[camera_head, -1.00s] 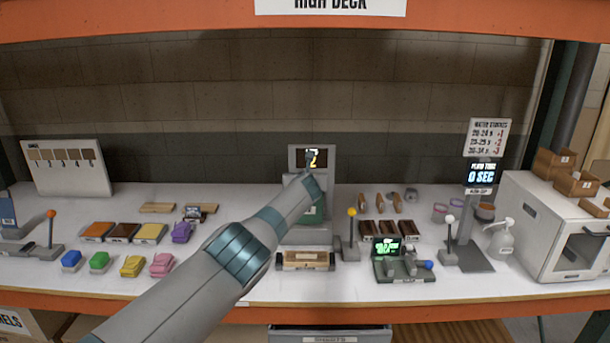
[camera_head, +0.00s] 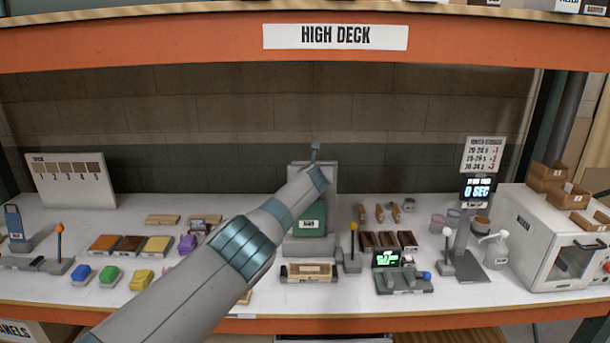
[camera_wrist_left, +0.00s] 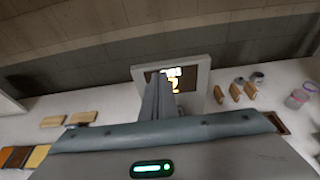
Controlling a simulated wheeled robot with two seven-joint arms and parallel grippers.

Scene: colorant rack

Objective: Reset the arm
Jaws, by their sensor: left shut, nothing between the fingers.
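My left arm reaches in from the lower left in the head view. My left gripper (camera_head: 315,147) is at its far end, shut and empty, raised in front of the display on top of the grey machine (camera_head: 330,180). In the left wrist view the shut fingers (camera_wrist_left: 157,98) point at that lit display (camera_wrist_left: 183,80), whose yellow figure is partly hidden behind them. The arm covers part of the machine's left side in the head view. My right gripper is not in view.
Lever stations (camera_head: 60,243), several coloured blocks (camera_head: 110,275) and trays (camera_head: 157,245) stand on the left. Brown trays (camera_head: 387,240), a small scale-like device (camera_head: 404,277), a timer stand (camera_head: 477,190) and a white oven (camera_head: 550,240) stand right. An orange shelf beam (camera_head: 200,43) spans above.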

